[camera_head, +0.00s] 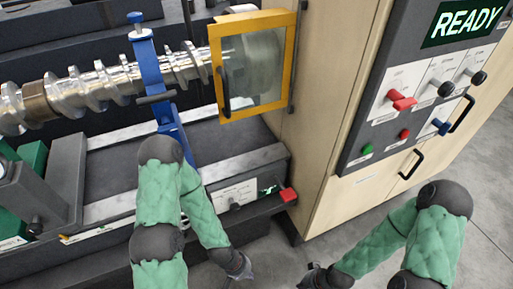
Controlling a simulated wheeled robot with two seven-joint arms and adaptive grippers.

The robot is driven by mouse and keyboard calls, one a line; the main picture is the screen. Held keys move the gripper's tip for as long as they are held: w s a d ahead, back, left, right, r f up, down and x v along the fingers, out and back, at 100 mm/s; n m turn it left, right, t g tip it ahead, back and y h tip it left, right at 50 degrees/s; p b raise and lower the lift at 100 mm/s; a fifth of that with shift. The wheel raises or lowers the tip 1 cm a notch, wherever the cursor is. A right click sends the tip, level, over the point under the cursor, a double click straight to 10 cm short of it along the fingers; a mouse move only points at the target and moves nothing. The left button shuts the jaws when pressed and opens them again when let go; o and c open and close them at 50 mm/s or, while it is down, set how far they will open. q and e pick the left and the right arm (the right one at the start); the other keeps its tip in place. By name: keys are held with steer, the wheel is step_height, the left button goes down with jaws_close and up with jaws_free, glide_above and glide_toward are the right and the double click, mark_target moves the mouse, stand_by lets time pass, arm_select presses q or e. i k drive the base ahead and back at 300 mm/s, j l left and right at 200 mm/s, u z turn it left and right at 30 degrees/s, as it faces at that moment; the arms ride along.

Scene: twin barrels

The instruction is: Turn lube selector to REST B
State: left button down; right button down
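A further red handle (288,195) sits at the end of the machine bed, beside a small white label plate. The labels are too small to read, so I cannot tell which control is the lube selector. My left gripper (240,268) hangs low in front of the bed, apart from the controls. My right gripper (312,277) is at the bottom, below the cabinet. Their finger openings are unclear.
A display (462,20) reads READY. Green (367,149) and red (404,134) buttons sit low on the panel. Black door handles (411,164) stick out. Grey floor is open at right.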

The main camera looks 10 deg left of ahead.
mark_target(235, 207)
steer(key=l+u, duration=0.25)
steer(key=u, duration=0.15)
steer(key=l+u, duration=0.25)
steer(key=u, duration=0.15)
steer(key=k+l+u, duration=0.15)
steer(key=u, duration=0.25)
steer(key=l, duration=0.1)
